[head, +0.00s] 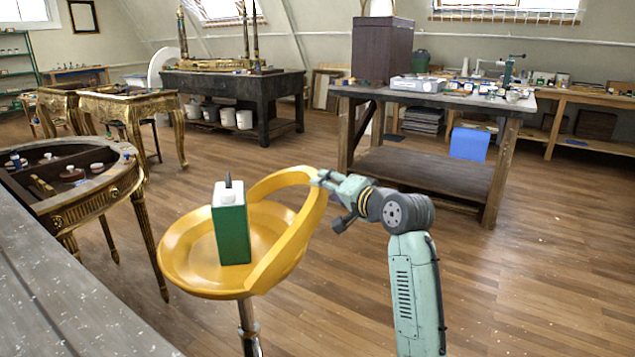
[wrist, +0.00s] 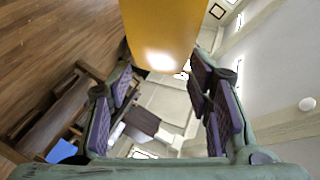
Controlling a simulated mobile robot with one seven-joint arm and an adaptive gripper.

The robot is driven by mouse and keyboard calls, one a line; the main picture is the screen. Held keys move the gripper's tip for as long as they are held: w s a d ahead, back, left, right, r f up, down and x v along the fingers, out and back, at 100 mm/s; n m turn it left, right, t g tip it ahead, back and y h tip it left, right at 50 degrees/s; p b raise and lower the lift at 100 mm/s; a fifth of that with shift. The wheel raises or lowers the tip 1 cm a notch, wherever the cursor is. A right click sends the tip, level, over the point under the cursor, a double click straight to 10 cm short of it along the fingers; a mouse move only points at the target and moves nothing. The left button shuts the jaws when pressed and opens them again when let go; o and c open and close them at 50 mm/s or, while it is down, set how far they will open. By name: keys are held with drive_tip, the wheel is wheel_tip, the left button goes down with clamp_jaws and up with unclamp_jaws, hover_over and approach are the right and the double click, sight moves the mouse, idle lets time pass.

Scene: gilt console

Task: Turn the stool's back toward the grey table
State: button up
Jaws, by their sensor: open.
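The yellow stool (head: 185,262) stands in the middle of the head view on a metal post. Its raised curved back (head: 288,250) is on the right side of the seat. A green carton with a white top (head: 232,232) stands upright on the seat. The grey-topped table (head: 375,94) is behind, to the right. My gripper (head: 322,180) is at the upper right edge of the stool's back. In the wrist view my gripper (wrist: 162,72) is open, and the yellow back (wrist: 160,30) reaches between its purple-padded fingertips. I cannot tell whether they touch it.
Another grey surface (head: 70,300) fills the lower left. A gilt console table (head: 105,190) with small jars stands left of the stool, close to the seat. A blue bin (head: 469,144) sits under the grey-topped table. The wooden floor on the right is clear.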

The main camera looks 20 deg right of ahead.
drive_tip(key=shift+p+x, duration=0.4)
drive_tip(key=shift+x, duration=2.25)
drive_tip(key=shift+c, duration=0.6)
clamp_jaws()
